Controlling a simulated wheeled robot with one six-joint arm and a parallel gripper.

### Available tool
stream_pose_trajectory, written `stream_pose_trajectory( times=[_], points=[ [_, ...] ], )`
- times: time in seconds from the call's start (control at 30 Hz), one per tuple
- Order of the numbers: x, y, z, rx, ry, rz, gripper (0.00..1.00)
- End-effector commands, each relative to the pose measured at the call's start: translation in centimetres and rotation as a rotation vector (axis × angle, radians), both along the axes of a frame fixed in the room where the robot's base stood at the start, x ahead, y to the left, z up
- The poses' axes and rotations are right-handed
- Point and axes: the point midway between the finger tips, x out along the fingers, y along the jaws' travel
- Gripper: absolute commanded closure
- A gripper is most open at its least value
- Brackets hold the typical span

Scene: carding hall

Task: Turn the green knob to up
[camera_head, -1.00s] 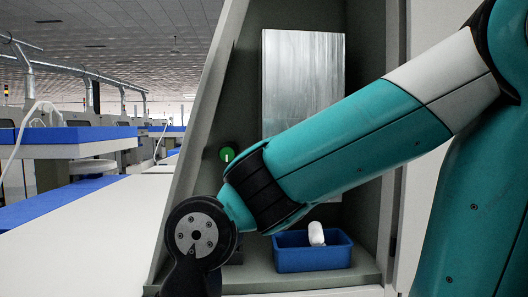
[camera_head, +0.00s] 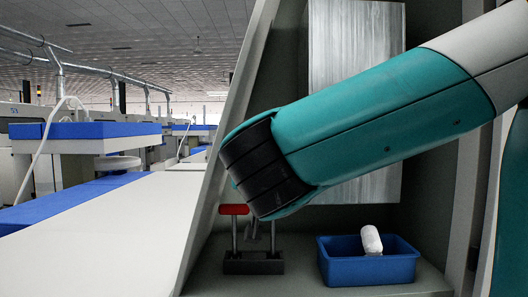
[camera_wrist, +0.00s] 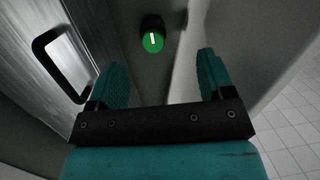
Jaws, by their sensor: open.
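The green knob (camera_wrist: 153,41) shows in the wrist view, on the grey panel beyond my gripper. It is round with a white pointer line that stands nearly upright in that view, slightly tilted. My gripper (camera_wrist: 160,82) is open and empty, with its two teal fingers spread. The knob lies ahead of the gap between the fingertips and apart from them. In the head view my arm hides the knob and the gripper.
A metal door (camera_head: 355,45) with a black handle (camera_wrist: 58,62) is beside the knob. Below stand a blue bin (camera_head: 367,266) holding a white roll (camera_head: 371,240) and a red-handled lever (camera_head: 233,210). A white worktop (camera_head: 110,235) extends at the left.

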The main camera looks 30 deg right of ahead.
Motion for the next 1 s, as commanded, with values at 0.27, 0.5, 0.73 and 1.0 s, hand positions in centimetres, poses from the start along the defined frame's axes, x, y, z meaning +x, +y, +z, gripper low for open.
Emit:
stream_pose_trajectory(
  times=[0.27,0.5,0.73,1.0],
  points=[
    [-0.2,-1.1,4.1,-0.073,-0.179,-0.078,0.25],
    [2.9,-3.3,4.5,-0.074,-0.176,-0.085,0.25],
    [7.3,-6.3,4.5,-0.073,-0.175,-0.082,0.25],
    [11.8,-9.3,4.3,-0.072,-0.175,-0.080,0.25]
  ],
)
